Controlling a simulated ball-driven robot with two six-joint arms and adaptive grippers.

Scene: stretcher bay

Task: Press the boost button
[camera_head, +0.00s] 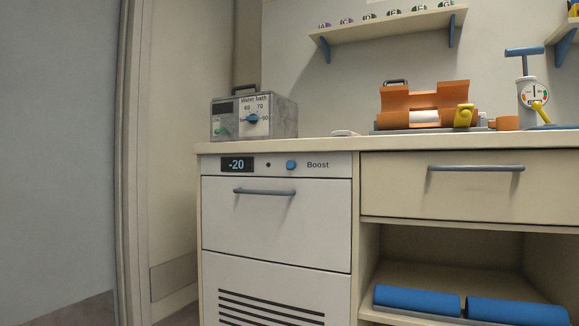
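The boost button (291,165) is a round blue knob on the white front panel of an under-counter freezer unit (277,225). The word "Boost" is printed to its right. To its left are a small dark dot (268,165) and a dark display (237,164) reading -20. The dot looks unlit. Nothing covers the button. Neither of my grippers is in view.
A water bath (254,117) stands on the counter (340,145) above the unit. An orange case (424,103) and a gauge pump (532,92) stand further right. A grey drawer handle (264,191) sticks out below the button. The space before the panel looks clear.

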